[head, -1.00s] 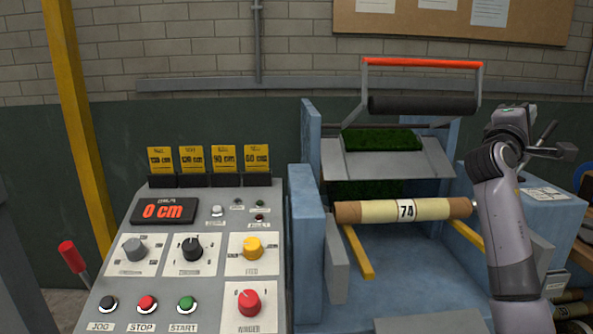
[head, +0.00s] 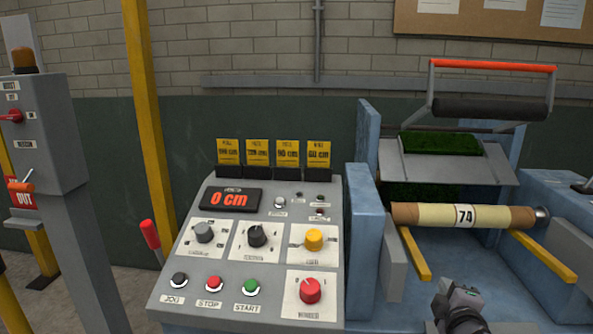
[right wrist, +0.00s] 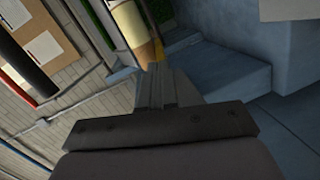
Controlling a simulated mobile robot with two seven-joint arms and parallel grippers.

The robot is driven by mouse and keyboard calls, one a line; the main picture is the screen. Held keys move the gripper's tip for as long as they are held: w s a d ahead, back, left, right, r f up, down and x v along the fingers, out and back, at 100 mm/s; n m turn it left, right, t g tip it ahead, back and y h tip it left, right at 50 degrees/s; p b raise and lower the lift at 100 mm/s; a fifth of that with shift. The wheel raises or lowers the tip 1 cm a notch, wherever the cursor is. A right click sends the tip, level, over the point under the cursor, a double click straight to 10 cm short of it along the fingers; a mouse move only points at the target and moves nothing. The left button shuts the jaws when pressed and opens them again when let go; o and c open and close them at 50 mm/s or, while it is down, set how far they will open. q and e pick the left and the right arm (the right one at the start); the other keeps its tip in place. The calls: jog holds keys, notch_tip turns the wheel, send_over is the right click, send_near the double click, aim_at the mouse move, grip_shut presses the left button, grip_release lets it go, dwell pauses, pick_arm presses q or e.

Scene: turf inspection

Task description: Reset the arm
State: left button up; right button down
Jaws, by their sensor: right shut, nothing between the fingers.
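My right arm (head: 460,310) shows only as a small dark and grey part at the bottom edge of the head view, in front of the blue machine; its fingertips cannot be made out there. In the right wrist view my right gripper (right wrist: 157,88) is shut and empty, its fingers together. Beyond the fingertips in that view is part of the tan roll (right wrist: 130,25), apart from or touching I cannot tell. In the head view the roll marked 74 (head: 464,216) lies across the blue machine (head: 365,230). My left gripper is not in view.
The grey control panel (head: 180,262) with knobs, buttons and a display reading 0 cm (head: 230,199) stands left of the machine. A red-handled lever (head: 150,234) is at its left side. A yellow post (head: 147,120) and a grey switch column (head: 70,190) stand further left. A red bar (head: 495,66) tops the machine.

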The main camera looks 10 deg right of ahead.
jog(key=s+a+f+m+g+y, duration=0.4)
jog(key=s+a+f+m+y, duration=0.4)
jog(key=s+a+f, duration=1.2)
jog(key=s+a+y, duration=0.1)
jog(key=s+a, duration=0.1)
jog(key=s, duration=0.1)
jog(key=shift+s+f, duration=0.2)
